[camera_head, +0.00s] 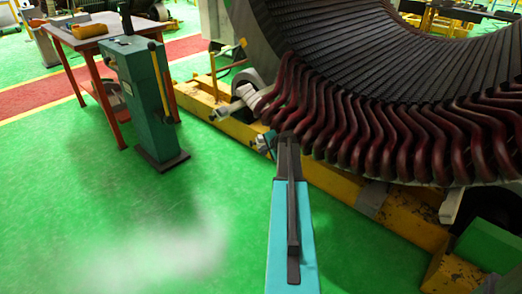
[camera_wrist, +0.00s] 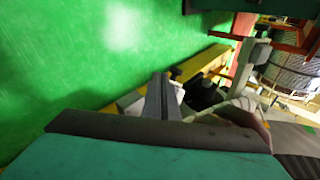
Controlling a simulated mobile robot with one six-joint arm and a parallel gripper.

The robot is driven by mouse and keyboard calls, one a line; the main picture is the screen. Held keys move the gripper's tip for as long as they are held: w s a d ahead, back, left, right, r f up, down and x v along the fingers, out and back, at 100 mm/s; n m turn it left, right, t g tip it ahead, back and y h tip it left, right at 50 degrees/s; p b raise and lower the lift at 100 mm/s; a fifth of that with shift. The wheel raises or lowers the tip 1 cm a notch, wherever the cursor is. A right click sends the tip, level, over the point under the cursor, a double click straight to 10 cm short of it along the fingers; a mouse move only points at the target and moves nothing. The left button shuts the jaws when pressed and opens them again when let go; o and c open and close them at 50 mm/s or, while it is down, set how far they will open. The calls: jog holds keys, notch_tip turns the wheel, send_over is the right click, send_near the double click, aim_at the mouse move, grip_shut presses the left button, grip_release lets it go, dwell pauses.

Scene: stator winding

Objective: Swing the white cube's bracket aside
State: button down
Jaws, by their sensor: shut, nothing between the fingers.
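My gripper (camera_wrist: 160,82) shows in the wrist view as two grey fingers pressed together, with nothing between them. A whitish block (camera_wrist: 178,94), perhaps the white cube, shows partly behind the fingers; I cannot tell whether they touch. In the head view my teal arm with a dark bar reaches up from the bottom, its dark end (camera_head: 288,138) in front of the stator's lower edge. A white piece (camera_head: 228,110), possibly the cube, sits left of the red coils by a roller. A small pale blue piece (camera_head: 265,142) is just left of my arm's end. The bracket is not clearly discernible.
The stator with dark red coil ends (camera_head: 370,130) fills the upper right. A yellow floor beam (camera_head: 205,100) runs beneath it. A green pedestal (camera_head: 146,100) and a red-legged table (camera_head: 80,40) stand left. The green floor at lower left is clear.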

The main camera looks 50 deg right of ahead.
jog(key=shift+s+a+r, duration=0.35)
jog(key=shift+s+r, duration=0.15)
jog(key=shift+r, duration=0.05)
jog(key=shift+s+a+r, duration=0.35)
jog(key=shift+s+r, duration=0.1)
jog(key=shift+r, duration=0.1)
